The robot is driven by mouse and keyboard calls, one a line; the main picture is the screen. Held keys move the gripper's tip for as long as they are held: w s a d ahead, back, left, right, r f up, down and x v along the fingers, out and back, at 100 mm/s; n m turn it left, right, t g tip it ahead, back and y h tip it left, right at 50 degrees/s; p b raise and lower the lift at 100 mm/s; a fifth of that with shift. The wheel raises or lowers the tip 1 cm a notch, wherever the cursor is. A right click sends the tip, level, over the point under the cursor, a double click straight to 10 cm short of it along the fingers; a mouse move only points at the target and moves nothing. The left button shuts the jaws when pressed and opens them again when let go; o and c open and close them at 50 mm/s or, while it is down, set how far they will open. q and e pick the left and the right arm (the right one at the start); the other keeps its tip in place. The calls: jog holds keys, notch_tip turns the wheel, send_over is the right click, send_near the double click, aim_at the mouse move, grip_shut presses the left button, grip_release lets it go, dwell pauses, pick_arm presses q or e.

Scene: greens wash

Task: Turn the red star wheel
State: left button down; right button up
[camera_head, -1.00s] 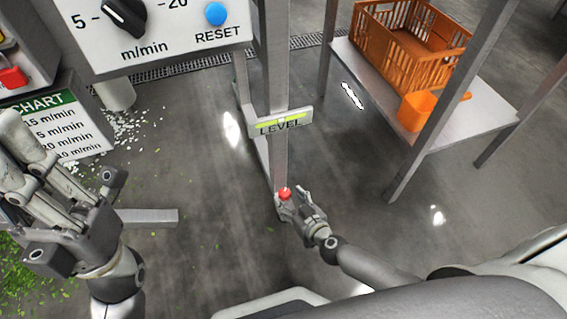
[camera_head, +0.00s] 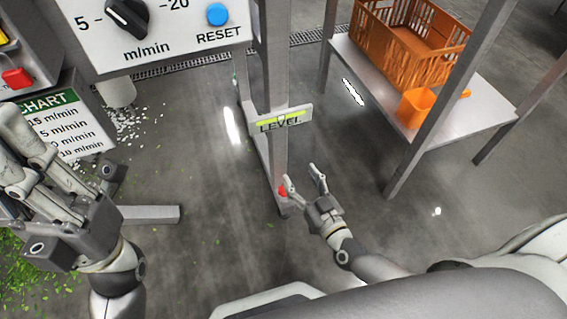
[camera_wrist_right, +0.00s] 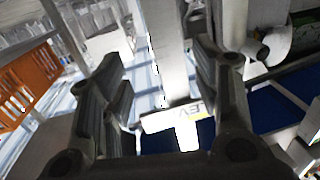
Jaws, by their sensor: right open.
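The red star wheel (camera_head: 282,190) is low on the grey upright post, below the LEVEL plate, in the head view. It is small and partly hidden behind a finger of my right gripper (camera_head: 302,174). That gripper is open, its two fingers apart and nothing between them, just right of the wheel. I cannot tell whether the near finger touches the wheel. In the right wrist view the open fingers (camera_wrist_right: 160,85) frame the post and a plate; I cannot make out the wheel there. My left gripper (camera_head: 20,140) is at the left edge, its fingertips partly cut off.
The LEVEL plate (camera_head: 281,120) with its yellow-green vial is on the post above the wheel. A panel with a black knob (camera_head: 127,15) and blue RESET button (camera_head: 217,14) hangs above. A bench (camera_head: 460,125) with an orange crate (camera_head: 405,50) and orange scoop (camera_head: 417,105) stands right.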

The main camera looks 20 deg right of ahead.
jog(key=s+a+r+n+t+y+b, duration=0.1)
jog(key=s+a+r+n+y+b, duration=0.1)
jog(key=r+y, duration=0.4)
jog(key=s+a+r+n+t+y+b, duration=0.1)
jog(key=a+r+n+y, duration=0.3)
jog(key=r, duration=0.6)
jog(key=shift+s+r+n+y+b, duration=0.25)
jog(key=shift+s+n+y+b, duration=0.25)
jog(key=shift+y, duration=0.8)
jog(key=shift+a, duration=0.1)
